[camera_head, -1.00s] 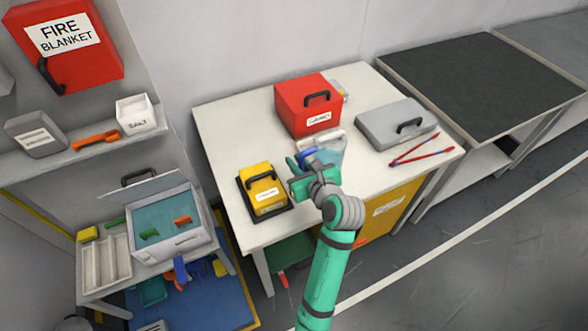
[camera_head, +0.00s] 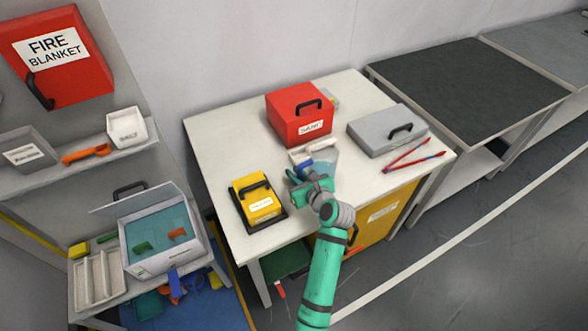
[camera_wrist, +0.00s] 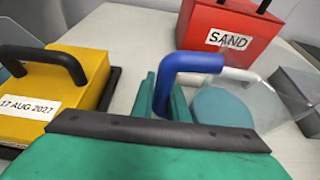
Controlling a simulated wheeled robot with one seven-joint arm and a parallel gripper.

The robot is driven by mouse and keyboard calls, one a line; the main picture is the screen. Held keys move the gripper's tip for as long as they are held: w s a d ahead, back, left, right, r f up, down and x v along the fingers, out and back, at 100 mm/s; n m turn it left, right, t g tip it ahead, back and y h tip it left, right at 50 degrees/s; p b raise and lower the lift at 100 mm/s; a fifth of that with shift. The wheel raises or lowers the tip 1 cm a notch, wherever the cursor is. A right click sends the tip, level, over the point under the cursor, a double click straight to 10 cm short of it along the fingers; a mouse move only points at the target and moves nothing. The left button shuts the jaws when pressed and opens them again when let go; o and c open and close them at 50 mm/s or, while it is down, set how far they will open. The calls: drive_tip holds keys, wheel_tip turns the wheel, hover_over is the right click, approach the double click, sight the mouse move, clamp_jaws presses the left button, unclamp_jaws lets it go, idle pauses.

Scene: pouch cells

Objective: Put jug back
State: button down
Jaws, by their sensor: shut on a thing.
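The jug is clear, with a blue handle (camera_wrist: 190,65) and a round teal area inside (camera_wrist: 222,108). In the head view the clear jug (camera_head: 324,163) is at the middle of the white table, in front of the red box. My gripper (camera_head: 305,178) is at its near left side. In the wrist view my green fingers (camera_wrist: 163,98) are shut on the blue handle. The jug body extends to the right of the fingers. My gripper's housing hides its lower near part, so I cannot tell whether it touches the table.
The red SAND box (camera_head: 300,115) stands behind the jug. The yellow case (camera_head: 258,200) is left, the grey case (camera_head: 388,130) and red-blue tool (camera_head: 413,157) right. A shelf (camera_head: 62,160) with a white bin (camera_head: 126,127) is at far left. The table's front right is clear.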

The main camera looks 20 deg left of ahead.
sight(318, 169)
drive_tip(key=shift+s+f, duration=0.1)
drive_tip(key=shift+f, duration=0.1)
drive_tip(key=c, duration=1.7)
unclamp_jaws()
drive_tip(key=shift+f, duration=0.2)
drive_tip(key=shift+c, duration=0.2)
drive_tip(key=shift+r, duration=0.2)
drive_tip(key=v, duration=1.2)
drive_tip(key=shift+a, duration=0.1)
